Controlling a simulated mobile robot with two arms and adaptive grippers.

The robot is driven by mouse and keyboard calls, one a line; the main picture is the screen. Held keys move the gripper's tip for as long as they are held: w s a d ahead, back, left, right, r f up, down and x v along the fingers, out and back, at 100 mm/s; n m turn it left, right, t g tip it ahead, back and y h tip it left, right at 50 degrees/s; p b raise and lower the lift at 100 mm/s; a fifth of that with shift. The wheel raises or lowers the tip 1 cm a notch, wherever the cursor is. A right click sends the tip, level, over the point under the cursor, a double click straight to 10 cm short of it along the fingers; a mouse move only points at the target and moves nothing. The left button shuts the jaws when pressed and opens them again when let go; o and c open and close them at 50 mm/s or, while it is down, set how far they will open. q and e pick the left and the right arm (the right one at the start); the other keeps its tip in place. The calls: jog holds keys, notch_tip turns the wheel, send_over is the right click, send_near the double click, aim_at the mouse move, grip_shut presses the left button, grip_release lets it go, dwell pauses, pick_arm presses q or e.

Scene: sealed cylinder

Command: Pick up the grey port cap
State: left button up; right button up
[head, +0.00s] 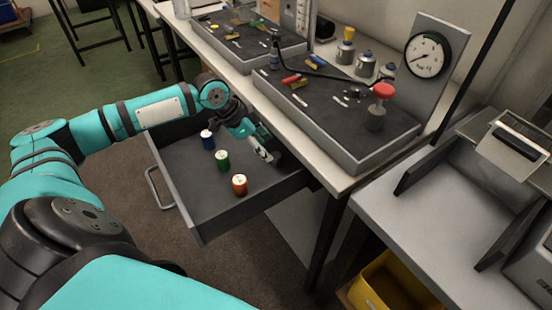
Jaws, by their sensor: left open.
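My left gripper (266,152) is open and reaches down into the pulled-out grey drawer (215,210), close to the drawer's right side under the table edge. I cannot make out a grey port cap for certain; the gripper hides part of the drawer floor. A blue-sided cylinder (207,140), a green-sided one (222,160) and an orange-brown one (239,185), all with pale tops, stand upright in a row in the drawer, left of and below the gripper in the picture. My right gripper is not in view.
Above the drawer, the table carries a dark tray (350,168) with a red-knobbed part (377,108), small loose pieces and a round gauge (427,54) behind. A second tray (248,67) lies farther back. A yellow bin (392,285) stands below right. The drawer's front part is clear.

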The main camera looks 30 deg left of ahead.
aim_at(274, 155)
pick_arm(q)
jog(key=x, duration=0.5)
jog(key=shift+w+d+f, duration=0.1)
jog(key=shift+w+d, duration=0.05)
jog(key=c, duration=1.1)
jog(key=s+a+r, duration=0.2)
jog(key=s+a, duration=0.1)
jog(key=s+a+r, duration=0.6)
jog(key=s+a, duration=0.1)
jog(key=shift+r, duration=0.1)
